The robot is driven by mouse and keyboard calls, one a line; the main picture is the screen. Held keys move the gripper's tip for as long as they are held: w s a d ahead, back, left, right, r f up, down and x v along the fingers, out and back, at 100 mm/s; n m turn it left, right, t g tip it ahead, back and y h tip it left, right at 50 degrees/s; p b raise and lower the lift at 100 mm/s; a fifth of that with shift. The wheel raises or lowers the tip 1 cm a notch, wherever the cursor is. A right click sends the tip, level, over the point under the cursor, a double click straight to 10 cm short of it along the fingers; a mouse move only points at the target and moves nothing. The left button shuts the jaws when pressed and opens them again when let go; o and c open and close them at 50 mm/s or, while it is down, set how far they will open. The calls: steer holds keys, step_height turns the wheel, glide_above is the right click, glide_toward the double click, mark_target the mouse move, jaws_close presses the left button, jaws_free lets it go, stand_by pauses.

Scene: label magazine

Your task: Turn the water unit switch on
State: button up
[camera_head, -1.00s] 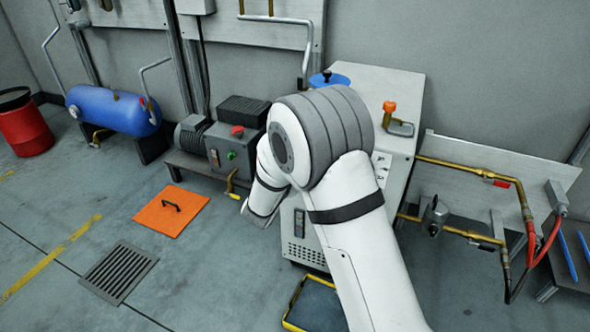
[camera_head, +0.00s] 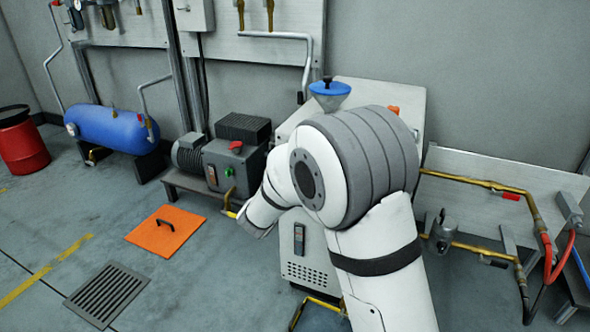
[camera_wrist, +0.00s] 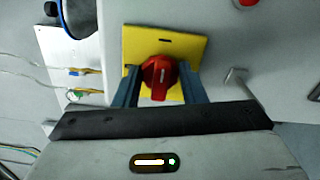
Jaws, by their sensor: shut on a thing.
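In the wrist view a red rotary switch (camera_wrist: 158,72) sits on a square yellow plate on a pale panel. Its raised handle stands roughly upright in the picture and carries a small white mark. My gripper (camera_wrist: 161,84) has its two blue-grey fingers on either side of the red handle and is shut on it. In the head view the pale cabinet (camera_head: 322,262) stands behind my arm. My arm hides much of the cabinet's front, and neither the red switch nor my fingers can be made out there.
A blue funnel (camera_head: 330,90) stands on the cabinet. A grey pump unit (camera_head: 232,165) with a red knob is to its left, and brass piping (camera_head: 475,182) to its right. An orange floor hatch (camera_head: 166,231) and a grate (camera_head: 107,294) lie on open floor.

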stand_by(0.5)
steer(key=o, duration=1)
steer(key=shift+s, duration=0.15)
steer(key=p+v, duration=0.2)
steer(key=v, duration=0.5)
steer(key=shift+s+a, duration=0.15)
steer(key=shift+s, duration=0.1)
